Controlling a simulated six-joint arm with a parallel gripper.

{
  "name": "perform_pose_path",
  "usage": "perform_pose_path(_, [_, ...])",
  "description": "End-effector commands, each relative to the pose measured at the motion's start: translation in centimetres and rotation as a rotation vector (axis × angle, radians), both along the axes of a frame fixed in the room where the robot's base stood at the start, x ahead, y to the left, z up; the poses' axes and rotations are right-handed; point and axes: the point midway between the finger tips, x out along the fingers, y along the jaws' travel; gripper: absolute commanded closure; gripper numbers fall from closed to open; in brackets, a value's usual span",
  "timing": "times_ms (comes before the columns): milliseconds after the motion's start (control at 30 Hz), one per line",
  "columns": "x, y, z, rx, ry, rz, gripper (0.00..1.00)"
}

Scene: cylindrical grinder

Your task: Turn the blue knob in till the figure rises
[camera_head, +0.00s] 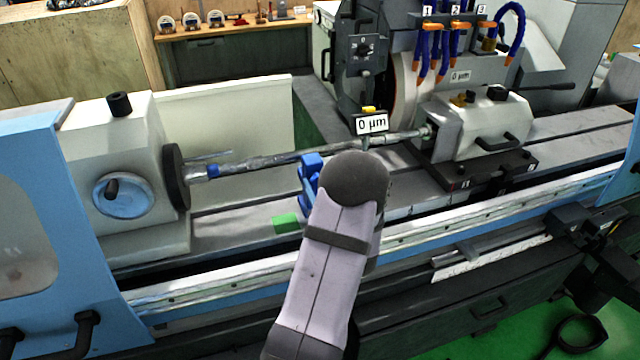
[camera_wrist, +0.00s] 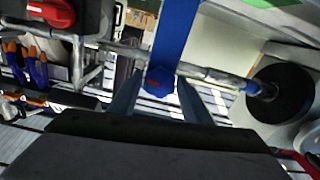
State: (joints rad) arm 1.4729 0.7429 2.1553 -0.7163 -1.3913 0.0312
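The blue knob (camera_wrist: 159,82) has a small red mark and sits in front of the steel shaft in the wrist view. My gripper (camera_wrist: 158,98) is open, with one finger on each side of the knob; I cannot tell whether either touches it. A blue support (camera_head: 312,165) stands at the shaft in the head view, where my arm hides the knob and fingers. Its blue upright also shows in the wrist view (camera_wrist: 177,30). A white display (camera_head: 372,123) above the shaft reads 0 µm.
The shaft (camera_head: 285,158) runs between the left headstock (camera_head: 125,150) and the right tailstock (camera_head: 485,125). A green block (camera_head: 286,222) lies on the bed beside my arm. The grinding wheel (camera_head: 405,85) and several blue hoses (camera_head: 440,45) are behind the shaft.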

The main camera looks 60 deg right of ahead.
Motion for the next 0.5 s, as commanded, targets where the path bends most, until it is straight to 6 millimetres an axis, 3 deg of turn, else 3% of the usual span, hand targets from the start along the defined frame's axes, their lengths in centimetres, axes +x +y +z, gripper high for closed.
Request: perform_pose_path(500, [-0.71, 0.56, -0.05, -0.004, 0.005, -0.002, 0.49])
